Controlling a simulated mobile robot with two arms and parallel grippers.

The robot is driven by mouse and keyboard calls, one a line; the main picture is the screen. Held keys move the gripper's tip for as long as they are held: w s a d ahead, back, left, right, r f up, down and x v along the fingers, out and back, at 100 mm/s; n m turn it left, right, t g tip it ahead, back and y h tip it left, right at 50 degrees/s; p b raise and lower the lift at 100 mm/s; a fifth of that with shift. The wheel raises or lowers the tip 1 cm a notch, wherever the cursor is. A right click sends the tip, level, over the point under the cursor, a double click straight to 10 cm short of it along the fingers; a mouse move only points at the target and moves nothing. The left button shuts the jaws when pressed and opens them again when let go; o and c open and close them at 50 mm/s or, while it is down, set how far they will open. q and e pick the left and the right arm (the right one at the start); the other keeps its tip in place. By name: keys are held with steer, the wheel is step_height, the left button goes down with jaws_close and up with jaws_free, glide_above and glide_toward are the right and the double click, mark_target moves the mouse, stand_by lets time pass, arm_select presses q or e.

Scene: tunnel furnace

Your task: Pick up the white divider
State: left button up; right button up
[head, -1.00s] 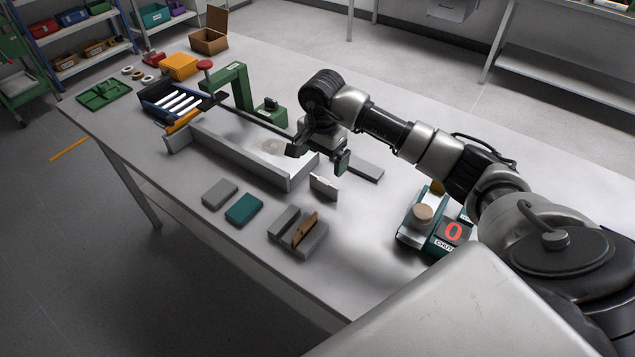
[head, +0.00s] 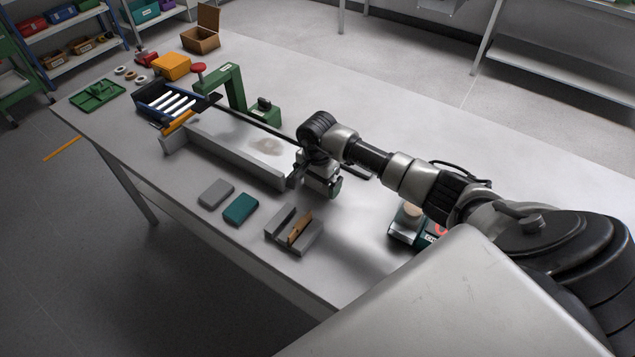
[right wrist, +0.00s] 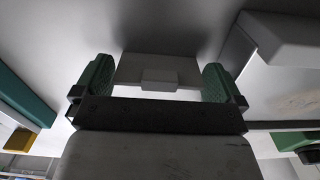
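The white divider is hidden behind my right gripper in the head view, where it stood upright on the table a second ago. In the right wrist view a pale plate (right wrist: 135,68), which looks like this divider, lies between the two green-padded fingers, with a small tab in front. My right gripper (head: 314,187) points down at the table, right of the long grey channel. It also shows in the right wrist view (right wrist: 160,84), with its fingers wide apart on either side of the plate. I cannot tell whether either finger touches it. My left gripper is out of view.
A grey slotted block (head: 280,240) holding a brown plate (head: 299,228) stands nearer. A grey block (head: 216,194) and teal block (head: 241,209) lie left of it. The long grey channel (head: 240,160) and green press (head: 237,88) stand behind. A teal button device (head: 405,230) stands right.

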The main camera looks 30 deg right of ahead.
steer(key=c, duration=0.5)
steer(key=shift+r, duration=0.1)
